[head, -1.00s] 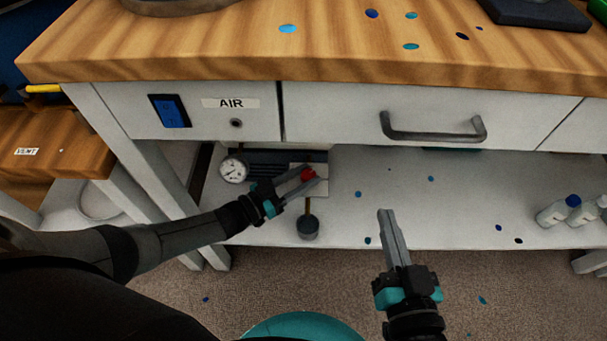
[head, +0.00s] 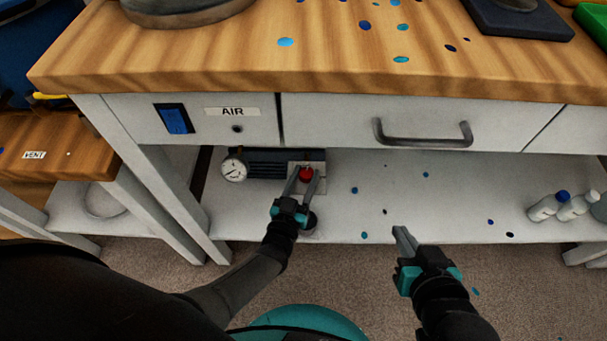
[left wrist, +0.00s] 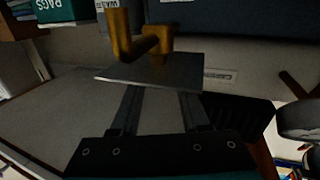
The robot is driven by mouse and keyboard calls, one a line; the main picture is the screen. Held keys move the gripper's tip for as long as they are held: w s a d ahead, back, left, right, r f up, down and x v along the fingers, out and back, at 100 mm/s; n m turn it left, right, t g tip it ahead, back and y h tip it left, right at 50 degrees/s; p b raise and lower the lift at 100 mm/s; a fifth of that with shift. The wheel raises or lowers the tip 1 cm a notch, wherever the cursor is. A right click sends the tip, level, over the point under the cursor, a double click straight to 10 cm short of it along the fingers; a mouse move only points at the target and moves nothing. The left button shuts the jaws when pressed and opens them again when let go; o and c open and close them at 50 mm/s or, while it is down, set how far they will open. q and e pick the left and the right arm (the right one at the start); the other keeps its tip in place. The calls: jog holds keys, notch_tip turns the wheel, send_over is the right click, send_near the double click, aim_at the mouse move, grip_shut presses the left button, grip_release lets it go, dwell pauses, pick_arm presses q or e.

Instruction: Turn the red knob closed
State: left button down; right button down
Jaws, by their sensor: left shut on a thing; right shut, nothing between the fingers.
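The red knob (head: 305,174) sits on a pale plate (head: 321,187) under the bench, at the front of a dark unit. My left gripper (head: 304,178) reaches in from below, with one finger on each side of the knob, shut on it. In the left wrist view the fingers (left wrist: 160,104) run up to a grey metal plate (left wrist: 150,74), with a brass-coloured fitting (left wrist: 138,42) beyond it. The knob cannot be made out in that view. My right gripper (head: 401,238) is shut and empty, in front of the lower shelf and well right of the knob.
A round gauge (head: 235,169) stands left of the knob. The drawer front with a handle (head: 423,137) and the AIR panel (head: 231,112) overhang the space. The shelf's middle is mostly clear.

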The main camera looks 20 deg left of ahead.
pick_arm(q)
jog(key=shift+s+d+n+y, duration=0.1)
jog(key=shift+n+y, duration=0.5)
jog(key=shift+y, duration=0.3)
pick_arm(e)
jog(key=shift+a, duration=0.1)
pick_arm(q)
jog(key=shift+y, duration=0.3)
pick_arm(e)
jog(key=shift+w, duration=0.1)
pick_arm(q)
jog(key=shift+c, duration=2)
grip_release()
